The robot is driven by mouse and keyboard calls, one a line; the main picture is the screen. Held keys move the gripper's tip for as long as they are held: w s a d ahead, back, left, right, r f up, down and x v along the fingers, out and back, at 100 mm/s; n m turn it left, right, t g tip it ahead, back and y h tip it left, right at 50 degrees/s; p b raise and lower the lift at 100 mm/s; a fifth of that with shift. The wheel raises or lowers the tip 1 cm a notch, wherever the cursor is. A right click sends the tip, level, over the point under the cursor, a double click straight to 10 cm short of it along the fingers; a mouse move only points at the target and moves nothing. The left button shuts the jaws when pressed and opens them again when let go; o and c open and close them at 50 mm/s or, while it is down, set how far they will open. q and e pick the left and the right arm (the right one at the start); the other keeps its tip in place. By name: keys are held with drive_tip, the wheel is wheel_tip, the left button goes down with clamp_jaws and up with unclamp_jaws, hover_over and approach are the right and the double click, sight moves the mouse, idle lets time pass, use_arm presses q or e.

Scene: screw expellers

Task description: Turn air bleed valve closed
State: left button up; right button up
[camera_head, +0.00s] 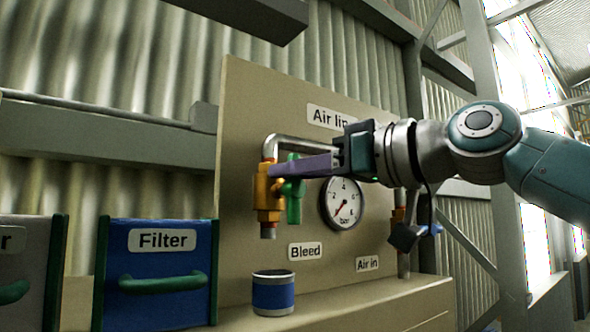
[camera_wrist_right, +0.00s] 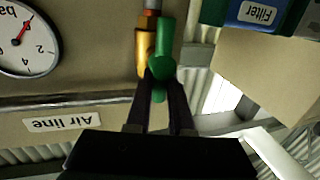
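The bleed valve (camera_head: 268,195) is a brass body on a metal pipe, above the "Bleed" label. Its green handle (camera_head: 294,205) points down alongside the body. My right gripper (camera_head: 297,166) reaches in from the right, with its fingers at the handle's upper end. In the right wrist view the brass valve (camera_wrist_right: 146,47) and green handle (camera_wrist_right: 164,45) appear upside down. There the two dark fingers (camera_wrist_right: 161,84) stand close together on either side of the handle and look shut on it. My left gripper is not in view.
A pressure gauge (camera_head: 343,203) is right of the valve, its red needle near the low end. A blue and white cup (camera_head: 273,294) stands on the ledge (camera_head: 375,308) beneath the outlet. A blue "Filter" box (camera_head: 130,299) is at the left.

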clamp_jaws()
